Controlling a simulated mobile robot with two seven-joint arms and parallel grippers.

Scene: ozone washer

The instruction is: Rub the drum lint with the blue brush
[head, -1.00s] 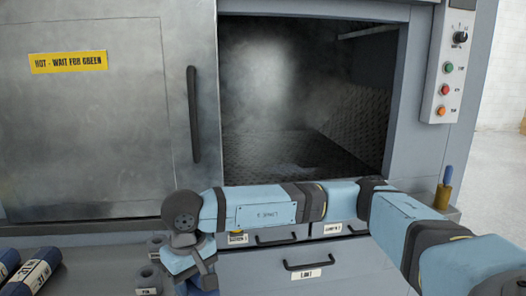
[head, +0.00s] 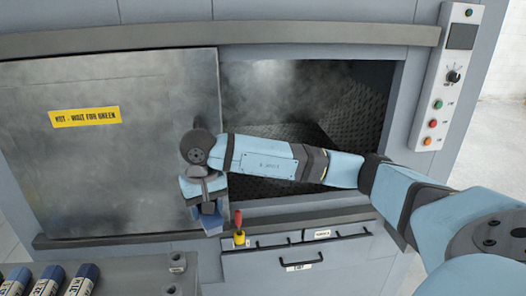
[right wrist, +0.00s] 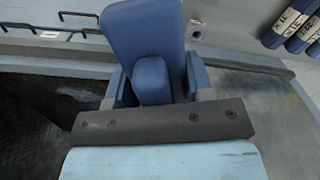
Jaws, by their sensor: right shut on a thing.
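My right gripper (head: 207,200) hangs in front of the right edge of the steel door and is shut on a blue thing that looks like the blue brush (head: 211,222). In the right wrist view the brush (right wrist: 145,35) shows as a broad blue block between the fingers; no bristles can be made out. The drum opening (head: 285,100) is behind my right arm, dark and hazy with steam, with patterned metal walls. I cannot make out lint in it. My left gripper is not in view.
A steel door (head: 110,160) with a yellow warning label covers the left of the washer. A red-handled tool (head: 238,230) in a yellow base stands on the ledge. Drawers (head: 300,264) are below. Labelled blue rolls (head: 48,280) lie on a grey surface at lower left. A control panel (head: 445,85) is at right.

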